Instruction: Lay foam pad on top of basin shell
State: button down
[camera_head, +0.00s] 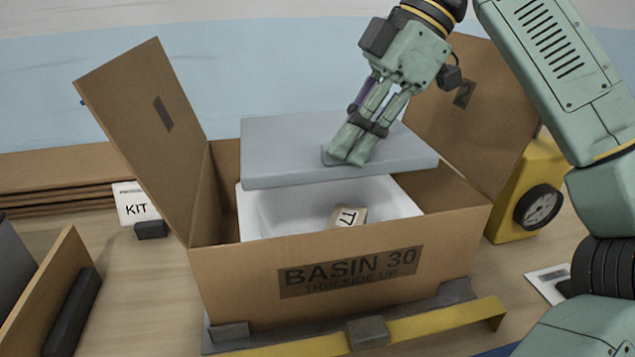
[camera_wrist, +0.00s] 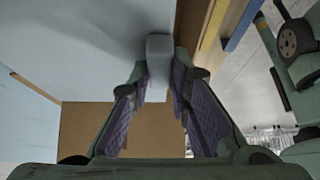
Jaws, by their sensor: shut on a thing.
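The foam pad (camera_head: 290,150) is a flat grey slab over the open carton. My gripper (camera_head: 350,155) is shut on a raised grip piece on top of the pad. In the wrist view my gripper (camera_wrist: 160,90) has its two fingers on either side of this grey piece (camera_wrist: 159,55), with the pad (camera_wrist: 100,45) beyond. The white basin shell (camera_head: 285,212) sits inside the carton, partly covered by the pad in the head view. The pad's front edge shows above the shell's hollow; whether its rear touches the shell is hidden.
The carton (camera_head: 230,280), marked BASIN 30, has raised side flaps (camera_head: 140,120). A small T7 box (camera_head: 347,217) lies in the shell. A yellow bar (camera_head: 420,325) runs in front. A yellow gauge unit (camera_head: 530,190) stands right, a KIT card (camera_head: 133,205) left.

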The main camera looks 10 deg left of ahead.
aim_at(349, 170)
jog(key=shift+w+a+f, duration=0.1)
jog(key=shift+w, duration=0.2)
notch_tip(349, 170, down, 5)
jog(key=shift+f+b, duration=0.1)
jog(key=shift+b, duration=0.55)
jog(key=shift+f, duration=2.25)
jog(key=shift+f, duration=0.45)
jog(key=shift+f, duration=0.1)
jog(key=c, duration=1.5)
grip_release()
